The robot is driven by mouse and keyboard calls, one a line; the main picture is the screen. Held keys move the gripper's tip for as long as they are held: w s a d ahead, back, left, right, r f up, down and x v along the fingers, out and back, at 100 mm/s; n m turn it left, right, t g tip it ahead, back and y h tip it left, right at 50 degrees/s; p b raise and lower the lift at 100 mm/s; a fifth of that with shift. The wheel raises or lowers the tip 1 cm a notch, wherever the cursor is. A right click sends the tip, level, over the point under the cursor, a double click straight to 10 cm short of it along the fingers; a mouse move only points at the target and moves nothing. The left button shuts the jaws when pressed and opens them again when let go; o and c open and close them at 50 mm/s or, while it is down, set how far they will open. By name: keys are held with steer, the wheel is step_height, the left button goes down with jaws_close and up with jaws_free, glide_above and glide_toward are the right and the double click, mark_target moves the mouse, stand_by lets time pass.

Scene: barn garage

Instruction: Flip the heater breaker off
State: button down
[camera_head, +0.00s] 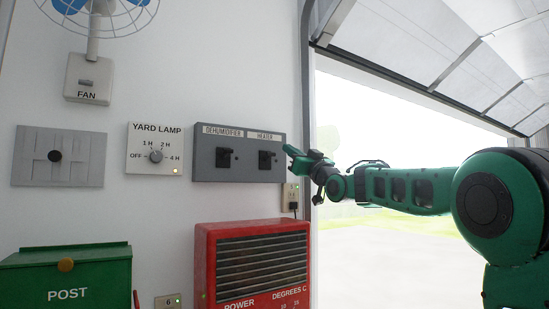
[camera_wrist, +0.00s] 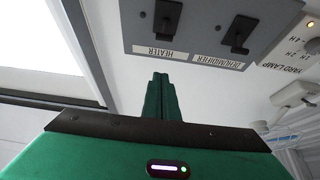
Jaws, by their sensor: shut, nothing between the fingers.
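A grey breaker box (camera_head: 239,172) is mounted on the white wall, with two black switches under labels. The heater breaker (camera_head: 265,159) is the right one in the head view; the dehumidifier breaker (camera_head: 224,157) is left of it. In the inverted wrist view, the heater breaker (camera_wrist: 167,17) is at the top, left of the dehumidifier breaker (camera_wrist: 238,34). I cannot tell either lever's position for sure. My gripper (camera_head: 287,149) is shut and empty at the box's right edge. Its fingertips (camera_wrist: 160,77) appear apart from the heater lever in the wrist view.
A red heater (camera_head: 252,262) stands below the box, and an outlet (camera_head: 291,197) with a plug is beneath my gripper. The yard lamp timer (camera_head: 155,149) is left of the box. The open garage doorway (camera_head: 390,130) lies to the right, behind my arm.

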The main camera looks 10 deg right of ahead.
step_height(320, 180, up, 4)
steer(key=r, duration=0.1)
glide_above(269, 157)
steer(key=s+d, duration=0.2)
steer(key=s, duration=0.2)
steer(key=shift+w+a+f, duration=0.15)
steer(key=shift+f, duration=0.95)
steer(key=shift+w+a+f, duration=0.15)
steer(key=shift+f, duration=0.95)
steer(key=shift+d, duration=0.1)
